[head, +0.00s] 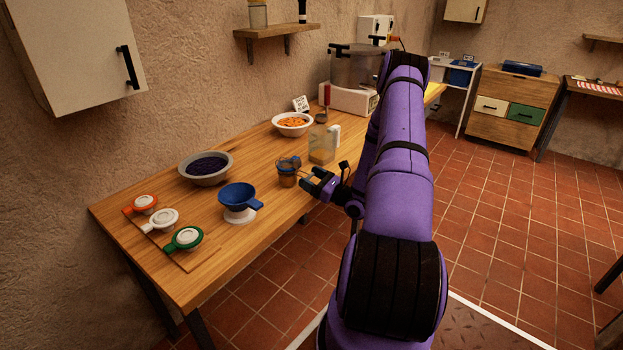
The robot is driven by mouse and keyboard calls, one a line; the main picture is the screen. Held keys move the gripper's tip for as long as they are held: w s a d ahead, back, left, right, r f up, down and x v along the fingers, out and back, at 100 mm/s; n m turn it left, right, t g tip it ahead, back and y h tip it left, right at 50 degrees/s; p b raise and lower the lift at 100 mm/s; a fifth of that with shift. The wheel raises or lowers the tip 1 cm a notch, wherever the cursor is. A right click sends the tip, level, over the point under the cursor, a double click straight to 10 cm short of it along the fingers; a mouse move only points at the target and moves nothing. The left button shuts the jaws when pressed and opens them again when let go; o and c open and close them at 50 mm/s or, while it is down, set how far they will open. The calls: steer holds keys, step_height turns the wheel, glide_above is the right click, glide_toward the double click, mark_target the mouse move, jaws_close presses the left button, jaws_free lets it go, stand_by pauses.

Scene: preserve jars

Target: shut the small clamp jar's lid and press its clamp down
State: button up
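The small clamp jar (287,180) stands near the front edge of the wooden worktop, to the right of the blue funnel. It is small and holds something orange-brown. Its blue-grey lid (289,162) shows at the top of the jar; at this size I cannot tell how far it is raised, and the clamp is not clear. My gripper (308,182) is just right of the jar, at about its height, fingers pointing toward it. The fingers look apart, with nothing seen between them. I cannot tell whether they touch the jar.
A blue funnel (238,195) on a white base stands left of the jar. A clear jug (322,146) stands behind it to the right. Bowls of dark berries (206,168) and orange pieces (292,124) are farther back. Several coloured lidded pieces (185,238) lie at the left end.

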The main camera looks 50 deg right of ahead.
steer(key=shift+s, duration=0.15)
steer(key=v, duration=1)
steer(key=shift+s, duration=0.25)
steer(key=shift+d, duration=0.1)
steer(key=w+r+g, duration=0.1)
steer(key=w, duration=0.2)
steer(key=w+a+r+g, duration=0.1)
steer(key=w, duration=0.3)
steer(key=w+a+r+g, duration=0.1)
steer(key=w, duration=0.2)
steer(key=shift+w+h, duration=0.15)
steer(key=shift+h, duration=0.15)
steer(key=c, duration=0.9)
steer(key=shift+f, duration=0.1)
steer(key=shift+c, duration=0.2)
